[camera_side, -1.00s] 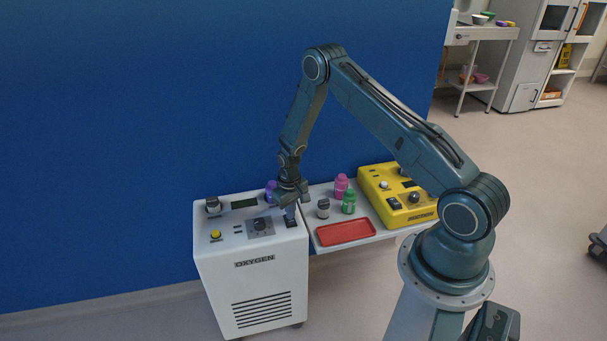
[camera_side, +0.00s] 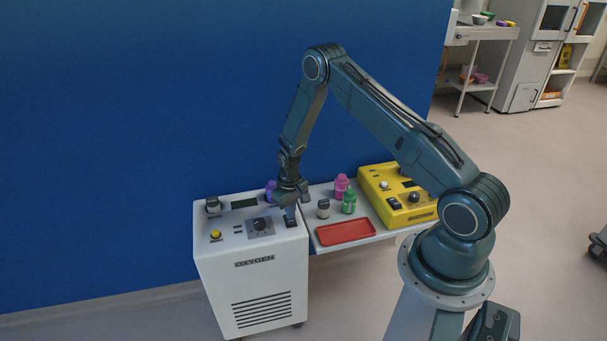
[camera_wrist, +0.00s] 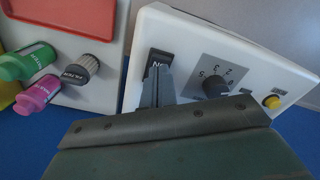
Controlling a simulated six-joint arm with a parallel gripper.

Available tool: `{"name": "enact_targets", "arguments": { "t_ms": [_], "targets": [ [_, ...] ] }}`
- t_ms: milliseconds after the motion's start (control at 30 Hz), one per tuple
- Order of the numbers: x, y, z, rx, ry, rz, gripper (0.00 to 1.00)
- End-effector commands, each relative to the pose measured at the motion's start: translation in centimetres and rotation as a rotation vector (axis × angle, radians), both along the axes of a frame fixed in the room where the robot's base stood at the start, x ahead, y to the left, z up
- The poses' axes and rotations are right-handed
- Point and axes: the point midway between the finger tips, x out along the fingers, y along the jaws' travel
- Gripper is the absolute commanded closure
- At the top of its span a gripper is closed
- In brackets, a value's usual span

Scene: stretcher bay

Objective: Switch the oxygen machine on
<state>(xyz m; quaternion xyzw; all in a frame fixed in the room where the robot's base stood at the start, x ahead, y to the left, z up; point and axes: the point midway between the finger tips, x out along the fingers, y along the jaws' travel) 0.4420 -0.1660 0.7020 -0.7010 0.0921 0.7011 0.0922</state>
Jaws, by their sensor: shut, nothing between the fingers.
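The white oxygen machine (camera_side: 255,270) stands left of the shelf, with "OXYGEN" on its front. Its top panel carries a black rocker switch (camera_wrist: 158,60) near the right edge in the side view, a black dial (camera_wrist: 215,86) and a yellow button (camera_wrist: 272,101). My gripper (camera_side: 290,218) is shut and empty, pointing down at the rocker switch. In the wrist view its fingertips (camera_wrist: 158,72) overlap the lower part of the switch, whose upper part and some white lettering show. I cannot tell whether the tips touch it or which way the rocker is tipped.
A purple bottle (camera_side: 270,190) is behind my gripper. A blue wall (camera_side: 130,120) stands behind.

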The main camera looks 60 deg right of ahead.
Motion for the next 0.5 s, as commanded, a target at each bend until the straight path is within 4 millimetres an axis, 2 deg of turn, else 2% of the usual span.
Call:
{"name": "enact_targets", "arguments": {
  "t_ms": [500],
  "targets": [
    [0.04, -0.01, -0.49, 0.0, -0.001, 0.0, 1.0]
  ]
}}
